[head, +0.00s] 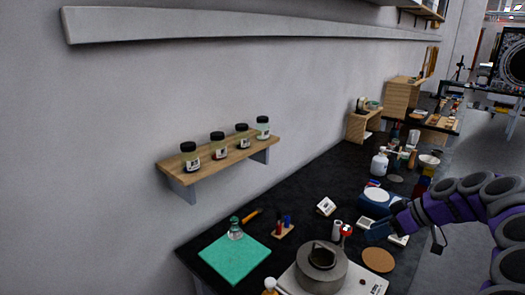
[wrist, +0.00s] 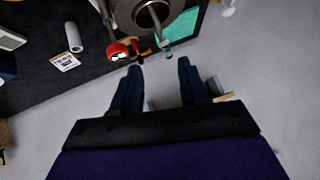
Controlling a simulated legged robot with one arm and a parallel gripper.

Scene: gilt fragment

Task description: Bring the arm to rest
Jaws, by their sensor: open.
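My arm (head: 465,198) is purple and grey and reaches in from the right edge of the head view, bent over the right side of the black bench (head: 312,182). My gripper (wrist: 160,64) shows in the wrist view with its two dark fingers apart and nothing between them. In the head view, the arm's dark end is near a blue-and-white device, and its fingers are hard to make out.
A round metal vessel (head: 321,270) stands on a white base at the bench front, near a red-topped item (head: 346,230) and a cork disc (head: 378,260). A green mat (head: 234,258) lies left. A wall shelf (head: 220,162) holds several jars.

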